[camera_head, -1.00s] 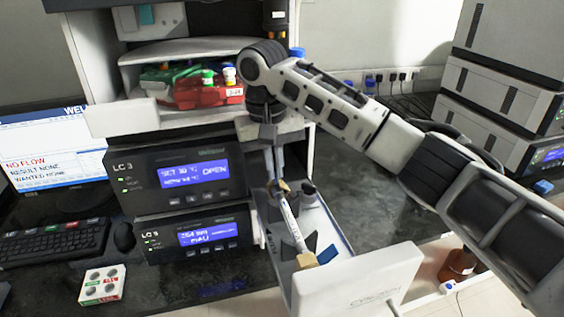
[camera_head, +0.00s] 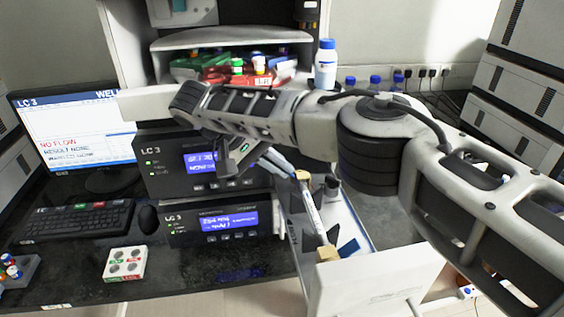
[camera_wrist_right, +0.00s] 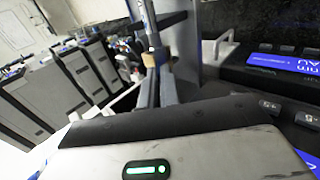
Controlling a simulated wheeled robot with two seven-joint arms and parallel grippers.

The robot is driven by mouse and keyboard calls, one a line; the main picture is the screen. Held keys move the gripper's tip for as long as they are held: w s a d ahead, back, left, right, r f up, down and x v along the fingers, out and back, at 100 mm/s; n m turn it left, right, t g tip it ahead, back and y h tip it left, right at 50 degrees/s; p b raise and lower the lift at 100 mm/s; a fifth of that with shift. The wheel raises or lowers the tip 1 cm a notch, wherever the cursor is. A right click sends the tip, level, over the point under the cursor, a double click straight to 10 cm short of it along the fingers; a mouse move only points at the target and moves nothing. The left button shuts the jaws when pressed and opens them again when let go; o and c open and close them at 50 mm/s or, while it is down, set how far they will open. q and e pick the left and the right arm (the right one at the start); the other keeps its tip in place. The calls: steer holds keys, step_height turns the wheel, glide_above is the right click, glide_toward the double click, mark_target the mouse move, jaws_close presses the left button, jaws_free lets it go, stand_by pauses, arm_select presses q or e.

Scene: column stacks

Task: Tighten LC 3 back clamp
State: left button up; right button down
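The LC 3 back clamp (camera_head: 303,176) is a small brass-coloured block at the far end of a pale column (camera_head: 312,210) in the open drawer (camera_head: 350,215). A similar front block (camera_head: 327,254) sits at the column's near end. My right gripper (camera_head: 285,168) comes from the left, its fingers at the back clamp. In the right wrist view, the gripper fingers (camera_wrist_right: 157,86) are close together with the clamp (camera_wrist_right: 155,58) at their tips. They look shut on it, though the contact is partly hidden. My left gripper is out of view.
Two LC 3 units stand left of the drawer; my arm partly covers the upper display (camera_head: 200,163). The lower display (camera_head: 228,221) shows. A monitor (camera_head: 75,125) reads "NO FLOW". A blue-capped bottle (camera_head: 326,65) stands behind my arm.

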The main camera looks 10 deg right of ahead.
stand_by(0.5)
steer(key=c, duration=1.6)
jaws_free()
